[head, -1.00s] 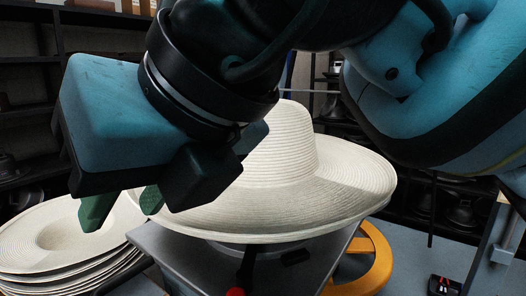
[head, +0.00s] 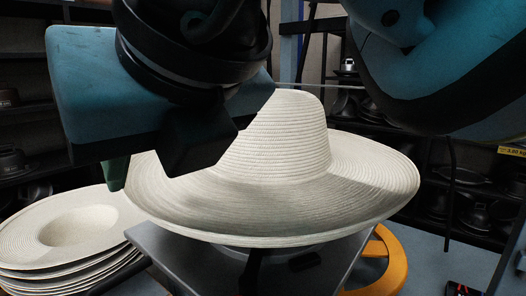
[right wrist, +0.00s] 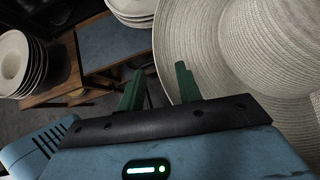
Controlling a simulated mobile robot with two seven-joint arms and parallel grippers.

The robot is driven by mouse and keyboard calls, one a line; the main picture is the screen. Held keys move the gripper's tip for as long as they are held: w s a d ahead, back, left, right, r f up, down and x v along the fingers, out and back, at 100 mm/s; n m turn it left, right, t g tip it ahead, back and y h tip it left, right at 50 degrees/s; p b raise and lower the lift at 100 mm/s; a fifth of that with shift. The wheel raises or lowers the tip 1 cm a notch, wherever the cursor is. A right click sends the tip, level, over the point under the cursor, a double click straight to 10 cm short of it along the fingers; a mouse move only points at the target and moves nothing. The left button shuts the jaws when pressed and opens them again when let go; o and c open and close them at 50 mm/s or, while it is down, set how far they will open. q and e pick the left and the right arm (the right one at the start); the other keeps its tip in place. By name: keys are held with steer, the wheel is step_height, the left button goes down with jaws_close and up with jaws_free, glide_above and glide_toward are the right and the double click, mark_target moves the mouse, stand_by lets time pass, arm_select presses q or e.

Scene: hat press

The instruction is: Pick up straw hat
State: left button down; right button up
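The cream straw hat (head: 285,195), with a tall ribbed crown and wide brim, sits crown up above a grey stand (head: 170,250). In the right wrist view the hat (right wrist: 225,60) fills the upper right. My right gripper (head: 115,174) is at the brim's left side in the head view; its body covers part of brim and crown. In the right wrist view its two green fingers (right wrist: 159,68) are apart, with the brim's edge showing between them. One finger overlaps the brim; I cannot tell whether it touches. My left gripper is not in view.
A stack of cream hats (head: 70,240) lies at the lower left, close to the grey stand. An orange ring (head: 385,265) is behind the stand on the right. Dark shelves with metal hat forms (head: 475,215) stand at the back.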

mark_target(134, 192)
steer(key=b+x, duration=0.1)
steer(key=x, duration=0.4)
steer(key=shift+s+a, duration=0.15)
jaws_close()
